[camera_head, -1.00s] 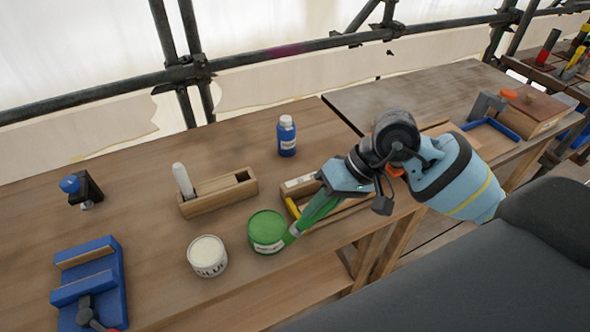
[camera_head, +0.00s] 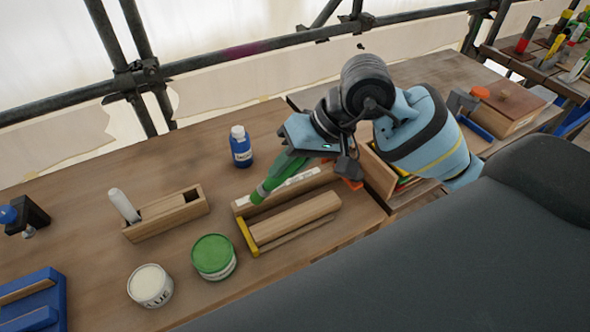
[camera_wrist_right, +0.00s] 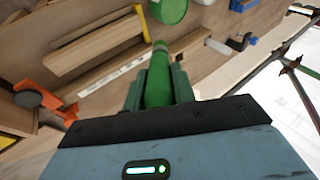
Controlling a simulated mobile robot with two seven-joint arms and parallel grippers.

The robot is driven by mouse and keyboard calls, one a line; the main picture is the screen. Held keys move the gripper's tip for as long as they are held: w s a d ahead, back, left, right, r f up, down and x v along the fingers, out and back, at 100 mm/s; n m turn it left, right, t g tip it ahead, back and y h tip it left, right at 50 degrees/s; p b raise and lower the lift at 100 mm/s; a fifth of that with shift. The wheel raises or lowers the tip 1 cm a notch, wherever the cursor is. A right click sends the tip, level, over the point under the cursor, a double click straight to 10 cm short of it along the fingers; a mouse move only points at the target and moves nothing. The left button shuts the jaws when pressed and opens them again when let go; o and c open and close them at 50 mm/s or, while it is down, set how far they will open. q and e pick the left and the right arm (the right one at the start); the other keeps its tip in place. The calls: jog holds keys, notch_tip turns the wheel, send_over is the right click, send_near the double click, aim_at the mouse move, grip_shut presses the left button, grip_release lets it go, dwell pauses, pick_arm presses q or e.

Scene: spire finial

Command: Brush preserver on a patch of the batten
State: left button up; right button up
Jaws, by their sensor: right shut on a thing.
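My right gripper (camera_head: 287,158) is shut on a green brush (camera_head: 267,184), which slants down to the left. The brush also shows between the fingers in the right wrist view (camera_wrist_right: 158,82). Its bristle end is at the batten (camera_head: 317,177), a pale wooden strip with a whitish patch on its top; I cannot tell whether they touch. The batten also shows in the wrist view (camera_wrist_right: 98,84). A green-topped tin (camera_head: 213,254) stands on the bench, front left of the batten, apart from the brush. My left gripper is out of view.
A thicker wooden bar (camera_head: 295,217) lies in front of the batten, beside a yellow end piece (camera_head: 246,236). A blue bottle (camera_head: 240,147) stands behind. A glue tin (camera_head: 150,285) and a slotted wooden block (camera_head: 167,213) are left. The bench between them is clear.

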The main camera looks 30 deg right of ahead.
jog(key=shift+w+d+r, duration=0.2)
jog(key=shift+d+r, duration=0.05)
jog(key=shift+r, duration=0.05)
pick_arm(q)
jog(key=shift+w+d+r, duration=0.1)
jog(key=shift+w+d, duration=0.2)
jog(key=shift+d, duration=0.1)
pick_arm(e)
jog(key=shift+a+f, duration=0.1)
jog(key=shift+f, duration=0.5)
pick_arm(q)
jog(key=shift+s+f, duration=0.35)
pick_arm(e)
jog(key=shift+f, duration=1.9)
